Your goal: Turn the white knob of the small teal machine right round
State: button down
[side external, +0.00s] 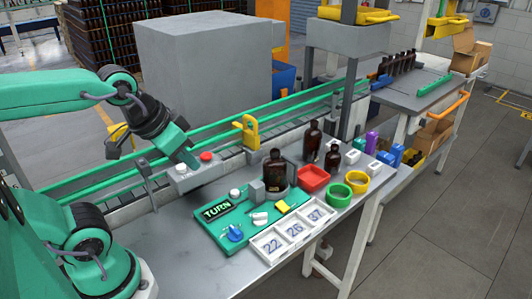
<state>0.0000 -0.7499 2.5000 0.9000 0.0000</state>
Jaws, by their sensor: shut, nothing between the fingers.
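The small teal machine (213,234) is a flat teal plate on the table with a black "TURN" sign (217,210). It carries a white piece (260,218) shaped like a knob with a bar, right of the sign, and a round white cap (235,193) behind the sign. I cannot tell for sure which is the knob. A blue knob (234,233) sits near its front. An amber bottle (274,168) stands in a grey holder at its back. My gripper (191,163) is shut and empty, pointing down, above and behind the machine to the left, apart from it.
A grey box with a red button (206,156) is beside my gripper, along the conveyor (105,210). A tray numbered 22, 26, 37 (270,255) lies in front. A red tray (313,178), yellow and green rings (356,181) and amber bottles (312,143) stand right.

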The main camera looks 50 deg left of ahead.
dwell(0.4)
jog(key=c, duration=1.3)
grip_release()
jog(key=shift+w, duration=0.15)
jog(key=o, duration=0.3)
jog(key=shift+w, duration=0.2)
jog(key=shift+o, duration=0.2)
jog(key=n+g, duration=0.5)
jog(key=n, duration=0.7)
send_near(260, 216)
jog(key=shift+w+f+g, duration=0.3)
jog(key=shift+w+f, duration=0.05)
jog(key=shift+f, duration=0.05)
jog(key=shift+f, duration=0.1)
jog(key=shift+f, duration=3.8)
